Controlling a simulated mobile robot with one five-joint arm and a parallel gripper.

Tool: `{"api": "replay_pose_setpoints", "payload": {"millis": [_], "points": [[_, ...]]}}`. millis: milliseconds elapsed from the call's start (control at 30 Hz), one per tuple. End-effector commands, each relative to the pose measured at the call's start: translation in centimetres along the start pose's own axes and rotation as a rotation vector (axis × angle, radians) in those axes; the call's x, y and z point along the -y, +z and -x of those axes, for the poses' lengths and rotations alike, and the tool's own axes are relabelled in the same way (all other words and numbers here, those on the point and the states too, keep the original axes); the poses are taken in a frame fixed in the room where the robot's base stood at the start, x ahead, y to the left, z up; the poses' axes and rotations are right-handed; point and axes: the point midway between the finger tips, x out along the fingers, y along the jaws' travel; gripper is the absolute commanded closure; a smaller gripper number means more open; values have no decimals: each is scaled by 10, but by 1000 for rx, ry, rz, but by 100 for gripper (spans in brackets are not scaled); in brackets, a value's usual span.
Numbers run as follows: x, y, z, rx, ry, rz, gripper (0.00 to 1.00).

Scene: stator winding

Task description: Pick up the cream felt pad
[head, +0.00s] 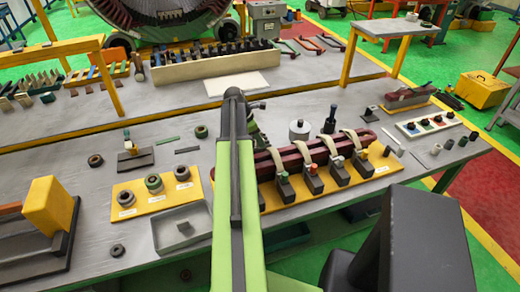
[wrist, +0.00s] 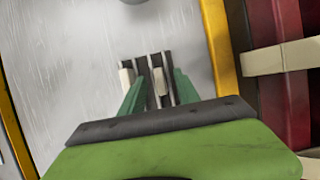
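My gripper (wrist: 155,75) points down over the grey bench top, just left of the yellow base plate with the dark red coil. Two green finger links lead to dark fingertips set close together. A small cream piece (wrist: 160,82) shows between the fingertips, and another pale bit (wrist: 126,77) shows at their left. I cannot tell whether either is the cream felt pad, or whether the fingers grip it. In the head view my arm hides most of my gripper (head: 258,138). A flat pale sheet (head: 236,83) lies at the back; I cannot tell whether it is felt.
The dark red coil (head: 330,155) with cream straps stands right of my gripper, with several clamps in front. A metal cylinder (head: 299,130) stands behind it. A yellow plate with rings (head: 130,207) and a grey tray (head: 206,218) lie to the left. Bare bench lies between.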

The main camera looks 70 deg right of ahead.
Motion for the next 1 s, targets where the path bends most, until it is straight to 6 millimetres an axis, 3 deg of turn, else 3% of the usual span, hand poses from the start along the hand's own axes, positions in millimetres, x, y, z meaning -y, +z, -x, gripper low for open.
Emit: {"api": "replay_pose_setpoints", "payload": {"millis": [133, 433, 833, 1000], "points": [[0, 0, 2, 0, 0, 0, 62], [0, 0, 2, 0, 1, 1, 100], [0, 0, 3, 0, 1, 1, 100], [0, 5, 15, 0, 1, 1, 100]]}}
